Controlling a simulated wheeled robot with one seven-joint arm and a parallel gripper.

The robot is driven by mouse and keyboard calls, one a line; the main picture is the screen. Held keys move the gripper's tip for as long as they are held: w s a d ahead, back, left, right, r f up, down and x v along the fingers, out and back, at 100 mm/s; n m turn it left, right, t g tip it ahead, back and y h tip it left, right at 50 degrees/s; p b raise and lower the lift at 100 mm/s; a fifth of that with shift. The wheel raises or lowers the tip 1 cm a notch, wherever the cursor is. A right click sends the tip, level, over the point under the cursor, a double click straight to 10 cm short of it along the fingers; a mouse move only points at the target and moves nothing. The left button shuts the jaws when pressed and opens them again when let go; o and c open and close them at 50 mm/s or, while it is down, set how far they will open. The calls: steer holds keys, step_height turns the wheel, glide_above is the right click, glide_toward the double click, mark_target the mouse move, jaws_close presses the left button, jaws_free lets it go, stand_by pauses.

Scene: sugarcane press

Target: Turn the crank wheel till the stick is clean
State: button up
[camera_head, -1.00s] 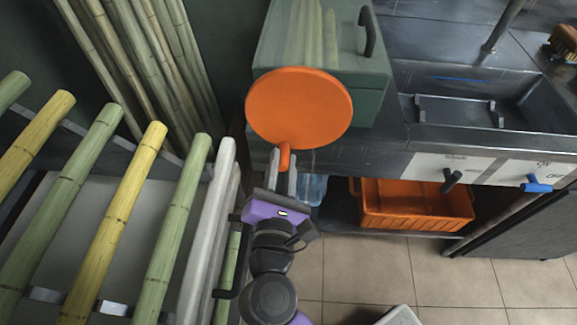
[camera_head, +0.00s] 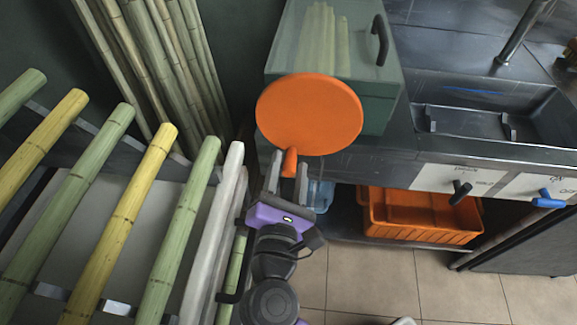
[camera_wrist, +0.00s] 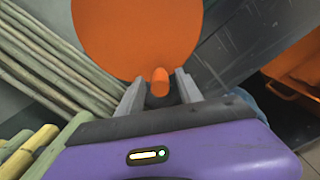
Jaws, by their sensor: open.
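The orange crank wheel (camera_head: 309,114) is a round disc on the front of the green press box (camera_head: 333,45). Its short orange handle (camera_head: 290,161) sticks out at the disc's lower left edge. My gripper (camera_head: 288,166) is open, with one finger on each side of the handle. In the wrist view the handle (camera_wrist: 159,82) stands between the two fingertips (camera_wrist: 160,88), with a gap on both sides. Pale sticks (camera_head: 325,38) show dimly through the box's top; I cannot tell how clean they are.
A rack of green and yellow canes (camera_head: 120,215) fills the left side. More canes (camera_head: 165,65) lean at the back. A metal sink (camera_head: 470,125) is at right, with an orange crate (camera_head: 420,214) below it. Tiled floor (camera_head: 365,280) is clear at lower middle.

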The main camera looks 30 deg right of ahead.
steer(key=shift+r, duration=0.1)
step_height(320, 180, up, 20)
steer(key=p, duration=0.8)
steer(key=shift+p, duration=0.4)
steer(key=shift+a, duration=0.1)
